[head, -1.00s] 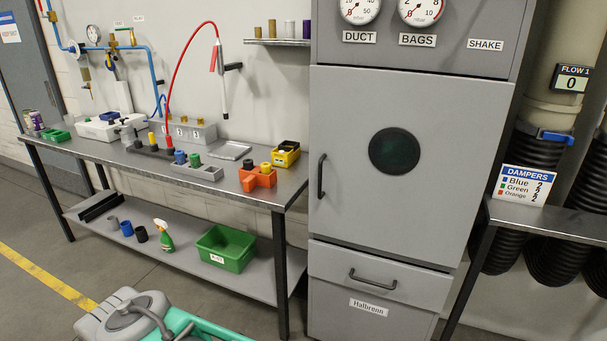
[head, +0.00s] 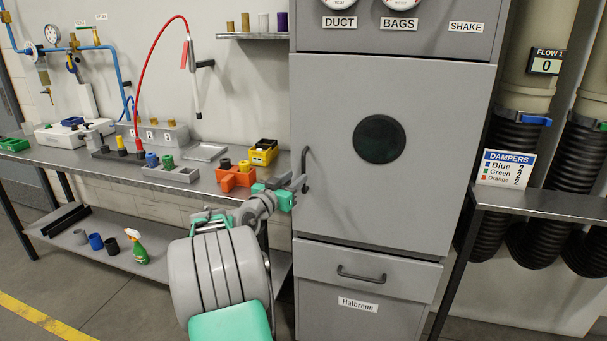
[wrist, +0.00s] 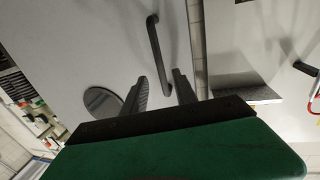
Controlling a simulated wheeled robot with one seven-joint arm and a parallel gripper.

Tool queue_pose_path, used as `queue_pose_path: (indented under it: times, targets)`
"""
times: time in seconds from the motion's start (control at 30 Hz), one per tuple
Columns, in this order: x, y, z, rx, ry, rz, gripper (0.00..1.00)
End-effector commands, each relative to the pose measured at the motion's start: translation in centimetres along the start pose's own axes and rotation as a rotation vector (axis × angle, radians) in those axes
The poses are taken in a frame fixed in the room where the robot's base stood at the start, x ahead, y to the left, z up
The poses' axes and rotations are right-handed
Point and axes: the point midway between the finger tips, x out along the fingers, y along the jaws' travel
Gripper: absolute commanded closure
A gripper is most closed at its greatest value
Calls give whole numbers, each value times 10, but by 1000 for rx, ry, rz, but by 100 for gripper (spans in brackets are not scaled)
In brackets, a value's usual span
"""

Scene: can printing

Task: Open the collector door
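The collector door (head: 340,190) is a grey panel with a round dark window (head: 379,139). It looks shut, flush with the cabinet. Its black vertical handle (head: 305,168) is on the left edge. My gripper (head: 300,182) is at the lower part of this handle, reaching in from the left. In the wrist view the handle (wrist: 156,45) runs down between the two dark fingers of my gripper (wrist: 160,78). The fingers are apart, one on each side of the handle's end. I see no clear contact. The dark window (wrist: 103,101) shows beside the left finger.
A drawer (head: 366,272) with its own handle is below the door. The workbench (head: 105,167) is close on the left, with an orange block (head: 236,180) and a yellow bin (head: 263,152) near its right end. A side table (head: 545,202) stands on the right.

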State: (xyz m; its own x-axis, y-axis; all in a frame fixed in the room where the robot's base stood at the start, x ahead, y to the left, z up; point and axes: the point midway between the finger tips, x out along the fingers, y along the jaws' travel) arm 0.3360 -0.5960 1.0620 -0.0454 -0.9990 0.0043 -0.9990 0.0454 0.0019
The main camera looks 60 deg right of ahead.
Motion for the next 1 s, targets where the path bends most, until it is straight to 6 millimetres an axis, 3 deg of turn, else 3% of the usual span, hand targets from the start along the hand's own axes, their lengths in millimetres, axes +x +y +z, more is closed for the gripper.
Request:
queue_pose_path:
  times: [0.2, 0.37, 0.63, 1.0]
  targets:
    - [42, 0, -2, 0, -3, -1, 66]
    - [62, -1, -2, 0, -3, -3, 66]
    - [65, -2, -1, 1, -3, -5, 66]
    - [64, -2, -1, 0, -4, -6, 95]
